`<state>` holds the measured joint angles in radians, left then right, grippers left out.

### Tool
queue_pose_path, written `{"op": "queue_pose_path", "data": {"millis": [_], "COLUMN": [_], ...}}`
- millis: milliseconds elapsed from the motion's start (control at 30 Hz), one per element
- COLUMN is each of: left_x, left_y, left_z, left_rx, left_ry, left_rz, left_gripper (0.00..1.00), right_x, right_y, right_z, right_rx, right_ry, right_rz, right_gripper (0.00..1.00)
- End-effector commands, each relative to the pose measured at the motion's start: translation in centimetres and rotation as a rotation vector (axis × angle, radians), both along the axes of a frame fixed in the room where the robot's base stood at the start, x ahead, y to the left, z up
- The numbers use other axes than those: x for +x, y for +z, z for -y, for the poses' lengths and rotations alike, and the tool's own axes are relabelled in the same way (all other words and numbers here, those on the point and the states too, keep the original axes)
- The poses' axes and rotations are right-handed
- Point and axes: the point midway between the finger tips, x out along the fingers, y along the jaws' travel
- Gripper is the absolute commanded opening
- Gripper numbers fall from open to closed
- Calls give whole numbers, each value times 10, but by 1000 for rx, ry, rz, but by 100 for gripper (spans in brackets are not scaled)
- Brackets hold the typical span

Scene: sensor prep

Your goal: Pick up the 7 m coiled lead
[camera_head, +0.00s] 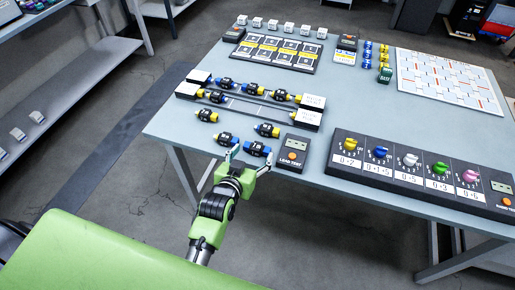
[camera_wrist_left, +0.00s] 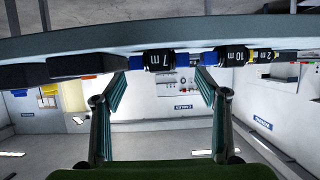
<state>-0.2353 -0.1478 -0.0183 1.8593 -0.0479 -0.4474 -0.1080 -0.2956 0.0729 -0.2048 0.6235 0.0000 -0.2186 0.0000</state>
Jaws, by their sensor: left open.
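The 7 m coiled lead (camera_wrist_left: 158,60) is a dark coil with blue ends and a white "7 m" label. In the left wrist view it shows upside down at the table's edge. In the head view it appears to be the blue-ended coil (camera_head: 257,149) near the front edge. My left gripper (camera_head: 249,156) is open at the front edge of the table, its fingers pointing at this lead. In the left wrist view the lead lies between the two spread fingers (camera_wrist_left: 161,82), with nothing gripped. My right gripper is not in view.
A similar 10 m lead (camera_wrist_left: 236,56) lies close beside it, and a 2 m lead (camera_wrist_left: 265,56) lies beyond. The lead test box (camera_head: 292,150) stands just right of the lead. Several other coils and a knob panel (camera_head: 420,172) share the table (camera_head: 165,122).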

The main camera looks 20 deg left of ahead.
Motion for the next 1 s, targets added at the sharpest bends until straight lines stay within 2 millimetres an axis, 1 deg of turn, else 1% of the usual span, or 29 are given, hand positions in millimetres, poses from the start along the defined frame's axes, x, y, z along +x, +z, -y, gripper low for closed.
{"op": "queue_pose_path", "data": {"millis": [167,400,500,767,800,900,1000], "left_x": [12,41,48,50,50,50,50], "left_y": [-4,-17,-21,-22,-22,-22,-22], "left_z": [0,1,2,1,1,1,1], "left_rx": [0,0,0,0,0,0,0], "left_ry": [0,0,0,0,0,0,0], "left_rz": [0,1,-1,0,0,0,1], "left_gripper": [67,67,67,67,61,39,39], "right_x": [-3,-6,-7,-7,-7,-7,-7], "right_y": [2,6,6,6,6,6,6], "right_z": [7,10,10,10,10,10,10], "right_rx": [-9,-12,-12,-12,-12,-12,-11], "right_ry": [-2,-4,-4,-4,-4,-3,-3], "right_rz": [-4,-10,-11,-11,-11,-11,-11], "right_gripper": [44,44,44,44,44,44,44]}}
